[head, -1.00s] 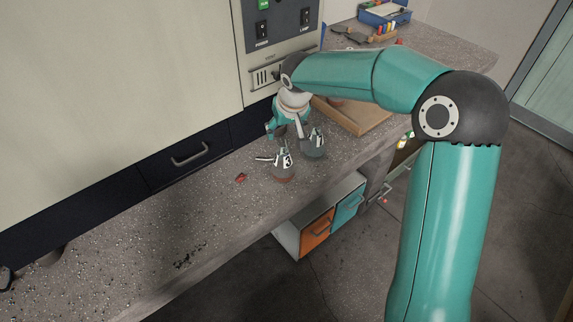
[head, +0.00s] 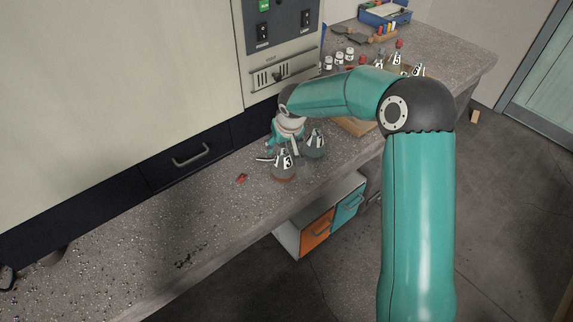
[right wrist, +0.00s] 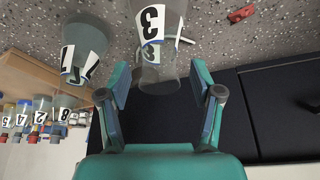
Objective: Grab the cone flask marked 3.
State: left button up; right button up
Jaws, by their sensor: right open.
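The cone flask marked 3 (head: 284,170) stands upright on the bench, clear glass with white number labels. In the right wrist view the flask (right wrist: 160,65) lies between and just beyond my right gripper's fingertips (right wrist: 159,82). My right gripper (head: 282,150) is open, close behind the flask in the head view. A gap shows on each side of the glass, and I see no grip on it. My left gripper is not in view.
Another flask (head: 315,145), its label reading 7 or 1 (right wrist: 84,48), stands close beside flask 3. A wooden tray (head: 357,126) is beyond it, with several labelled flasks farther back. A small red item (head: 241,178) lies on clear bench to the left.

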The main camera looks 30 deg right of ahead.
grip_shut()
jog(key=shift+r, duration=0.15)
dwell(0.4)
